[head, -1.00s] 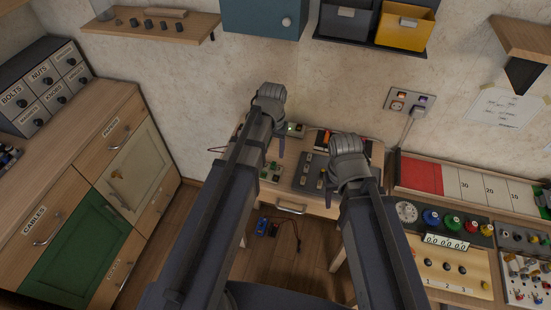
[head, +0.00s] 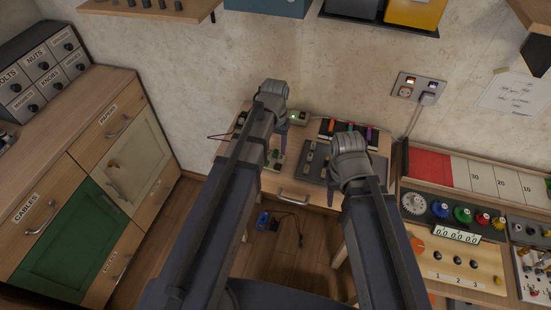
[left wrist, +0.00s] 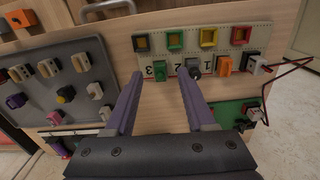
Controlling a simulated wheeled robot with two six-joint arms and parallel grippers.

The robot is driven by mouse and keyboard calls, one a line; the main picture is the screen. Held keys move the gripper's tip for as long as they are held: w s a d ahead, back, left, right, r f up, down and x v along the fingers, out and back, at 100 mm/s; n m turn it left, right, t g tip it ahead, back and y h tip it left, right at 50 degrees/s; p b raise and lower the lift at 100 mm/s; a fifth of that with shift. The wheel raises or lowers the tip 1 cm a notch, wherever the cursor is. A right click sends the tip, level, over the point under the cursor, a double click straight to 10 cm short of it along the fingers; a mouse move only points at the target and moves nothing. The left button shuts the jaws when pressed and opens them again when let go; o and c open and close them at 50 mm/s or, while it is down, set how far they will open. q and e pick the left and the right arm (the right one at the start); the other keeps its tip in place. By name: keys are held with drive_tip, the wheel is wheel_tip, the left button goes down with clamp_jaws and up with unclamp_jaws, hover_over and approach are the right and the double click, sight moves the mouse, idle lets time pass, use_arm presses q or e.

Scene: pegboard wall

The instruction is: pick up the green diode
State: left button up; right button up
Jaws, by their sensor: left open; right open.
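A small green block that looks like the green diode (left wrist: 159,70) stands on the pale board (left wrist: 200,50) beside a printed 3 in the left wrist view. My left gripper (left wrist: 158,82) is open and empty there, with one finger on each side of the green block in the picture. I cannot tell how high the fingers are above it. In the head view my left gripper (head: 281,143) is over the small desk, its fingers mostly hidden by its arm. My right gripper (head: 331,190) is near the desk's front right, also largely hidden behind its wrist.
Beside the green block stands a grey block (left wrist: 193,68), then an orange block (left wrist: 224,65) and a pale block. Coloured square sockets line the board's other edge. A dark panel with several knobs (left wrist: 60,80) lies left. A workbench (head: 455,225) stands right, drawers (head: 75,200) left.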

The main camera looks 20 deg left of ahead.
sight(275, 153)
use_arm(q)
wheel_tip(275, 153, down, 2)
drive_tip(key=shift+f+b, duration=0.2)
drive_tip(key=shift+b, duration=0.5)
drive_tip(key=shift+r, duration=0.1)
clamp_jaws()
